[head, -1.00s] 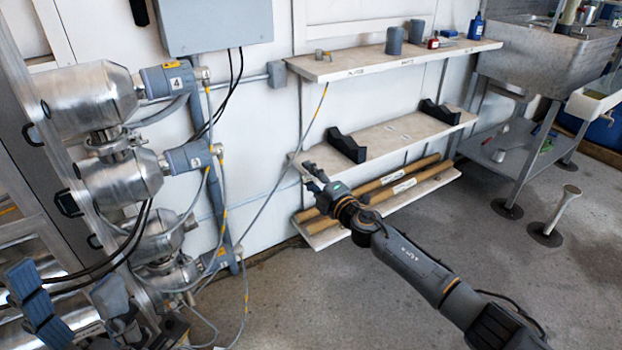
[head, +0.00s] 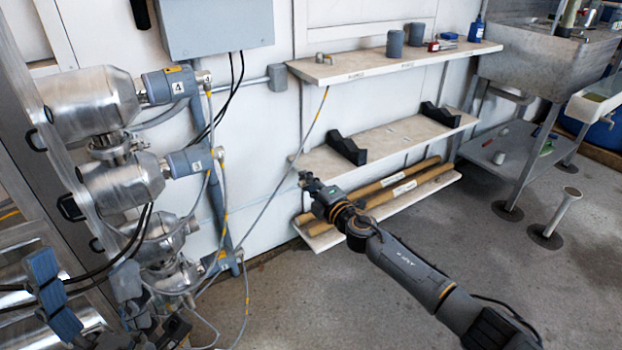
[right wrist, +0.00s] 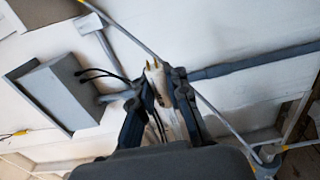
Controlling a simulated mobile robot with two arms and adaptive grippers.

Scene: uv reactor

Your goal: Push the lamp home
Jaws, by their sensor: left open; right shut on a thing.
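Steel reactor chambers (head: 92,105) are stacked at the left of the head view, with grey end caps numbered 4 (head: 172,86) and 3 (head: 190,160). My left gripper (head: 92,300) is open at the lower left, in front of the lower chambers, its blue-grey fingers apart. My right gripper (head: 308,181) is in front of the shelves, away from the chambers. In the right wrist view it is shut on a slim pale piece (right wrist: 160,88) with gold-coloured pins at its tip. I cannot tell whether this is the lamp; much of it is hidden between the fingers.
A grey wall box (head: 215,28) hangs above the caps, with loose cables below. Shelves (head: 395,62) hold grey cups (head: 395,43), black cradles (head: 346,149) and brown tubes (head: 400,188). A steel sink (head: 540,50) and a floor post (head: 556,211) stand right. Floor is clear at lower centre.

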